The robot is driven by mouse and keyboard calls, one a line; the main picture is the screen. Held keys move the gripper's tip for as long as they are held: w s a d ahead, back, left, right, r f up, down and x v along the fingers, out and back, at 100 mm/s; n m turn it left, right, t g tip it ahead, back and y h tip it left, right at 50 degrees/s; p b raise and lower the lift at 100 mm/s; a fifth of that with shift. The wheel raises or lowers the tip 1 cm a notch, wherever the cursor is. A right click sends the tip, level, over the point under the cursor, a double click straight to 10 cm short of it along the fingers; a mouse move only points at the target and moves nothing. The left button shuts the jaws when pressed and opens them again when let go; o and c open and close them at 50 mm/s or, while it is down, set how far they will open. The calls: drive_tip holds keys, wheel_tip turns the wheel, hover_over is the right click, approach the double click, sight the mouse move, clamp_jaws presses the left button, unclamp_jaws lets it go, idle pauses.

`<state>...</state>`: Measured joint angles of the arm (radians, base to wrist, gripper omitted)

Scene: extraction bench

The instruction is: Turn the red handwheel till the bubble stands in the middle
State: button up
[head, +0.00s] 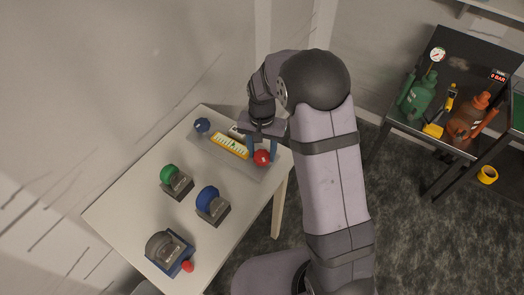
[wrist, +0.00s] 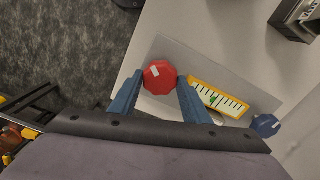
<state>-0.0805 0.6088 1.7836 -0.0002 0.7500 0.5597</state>
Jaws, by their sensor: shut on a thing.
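The red handwheel (head: 262,158) is at the right end of a grey plate on the white table; it also shows in the wrist view (wrist: 160,77), with a pale mark on its top. My gripper (head: 262,148) is shut on the red handwheel, with one blue finger (wrist: 158,86) on each side of it. The yellow level (head: 231,145) lies beside the wheel on the plate. In the wrist view its white scale (wrist: 218,99) shows a green bubble near the middle, perhaps slightly toward the red wheel; the exact offset is too small to tell.
A blue knob (head: 202,125) is at the plate's other end. A dark shelf with bottles (head: 417,95) stands at the right.

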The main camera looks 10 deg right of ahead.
sight(261, 154)
drive_tip(key=n, duration=0.4)
drive_tip(key=shift+n, duration=0.3)
drive_tip(key=n, duration=0.4)
drive_tip(key=shift+w+n, duration=0.1)
drive_tip(key=shift+n, duration=0.3)
drive_tip(key=o, duration=1)
drive_tip(key=shift+o, duration=0.2)
drive_tip(key=shift+r, duration=0.15)
drive_tip(key=shift+r+b, duration=1.1)
drive_tip(key=shift+r, duration=2.5)
